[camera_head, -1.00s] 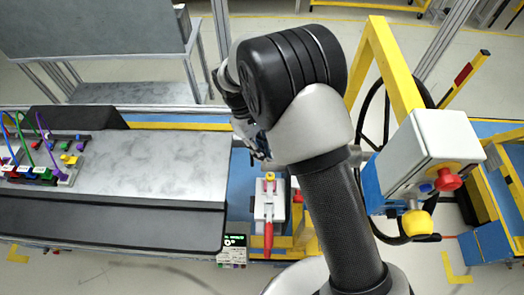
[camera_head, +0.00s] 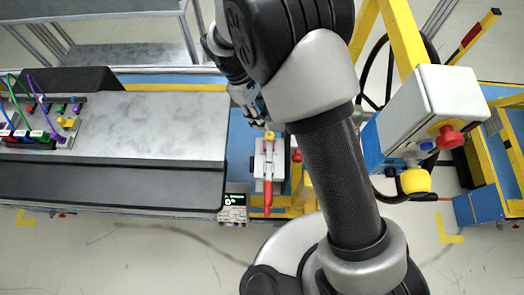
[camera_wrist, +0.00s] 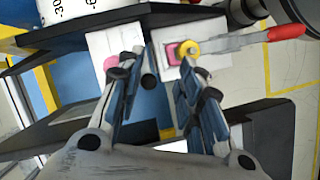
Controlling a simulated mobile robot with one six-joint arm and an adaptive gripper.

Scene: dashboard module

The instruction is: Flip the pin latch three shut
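A toggle-style latch (camera_head: 265,165) on a pale plate sits right of the grey bench in the head view. It has a yellow tip and a red handle (camera_head: 267,195) pointing to the picture's bottom. In the wrist view a metal lever with a red handle (camera_wrist: 286,33) points right. Its yellow knob (camera_wrist: 189,46) is over a pink pad. No number shows, so I cannot tell which part is latch three. My gripper (camera_wrist: 152,75) is open and empty, its right finger near the yellow knob. In the head view my gripper (camera_head: 256,112) is just behind the latch, partly hidden by my arm.
A panel (camera_head: 55,125) with coloured cables and small coloured parts lies on the grey bench (camera_head: 160,130) at left. A white box (camera_head: 428,100) with red and yellow buttons stands at right by a yellow frame. A small display unit (camera_head: 233,205) is near the latch.

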